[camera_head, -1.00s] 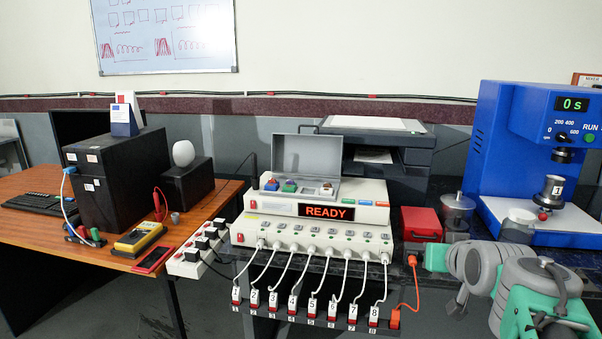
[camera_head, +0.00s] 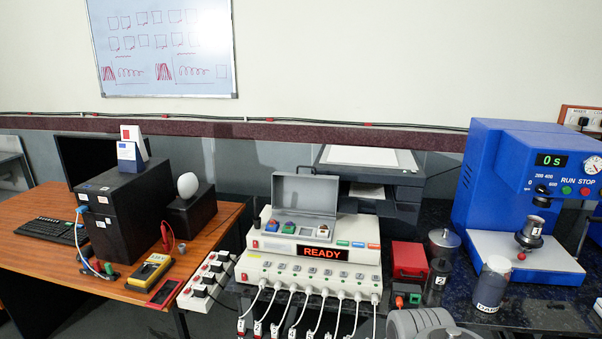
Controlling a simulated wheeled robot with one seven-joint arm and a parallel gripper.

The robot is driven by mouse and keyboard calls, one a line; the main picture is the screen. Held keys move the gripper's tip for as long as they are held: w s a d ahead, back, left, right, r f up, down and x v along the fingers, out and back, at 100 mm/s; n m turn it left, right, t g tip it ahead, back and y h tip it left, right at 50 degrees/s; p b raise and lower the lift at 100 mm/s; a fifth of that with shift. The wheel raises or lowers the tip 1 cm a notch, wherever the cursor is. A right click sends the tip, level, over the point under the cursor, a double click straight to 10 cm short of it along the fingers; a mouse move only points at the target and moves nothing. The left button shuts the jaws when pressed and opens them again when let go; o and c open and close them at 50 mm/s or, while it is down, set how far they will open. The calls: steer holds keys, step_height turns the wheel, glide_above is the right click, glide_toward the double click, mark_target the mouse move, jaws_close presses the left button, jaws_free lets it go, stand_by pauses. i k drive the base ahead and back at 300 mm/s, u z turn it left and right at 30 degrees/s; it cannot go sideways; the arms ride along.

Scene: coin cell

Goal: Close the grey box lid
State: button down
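The grey lid (camera_head: 303,194) stands open and upright at the back of a shallow grey box (camera_head: 322,233). The box sits on top of a white instrument (camera_head: 276,244) with a red READY display. Inside it are a blue item (camera_head: 289,228), a green item (camera_head: 272,225) and a pale square item at the right, too small to make out. A rounded grey part of my arm shows at the bottom edge, right of the instrument's cables. My gripper is not in view, and nothing of mine touches the lid.
A printer (camera_head: 371,172) stands behind the box to the right. A red box (camera_head: 409,262), metal containers (camera_head: 443,243) and a blue press (camera_head: 519,178) are farther right. White cables (camera_head: 298,310) hang in front. The space above the lid looks clear.

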mark_target(314, 193)
steer(key=u, duration=0.25)
steer(key=i, duration=0.25)
steer(key=u, duration=1)
steer(key=i, duration=1.3)
steer(key=z, duration=0.5)
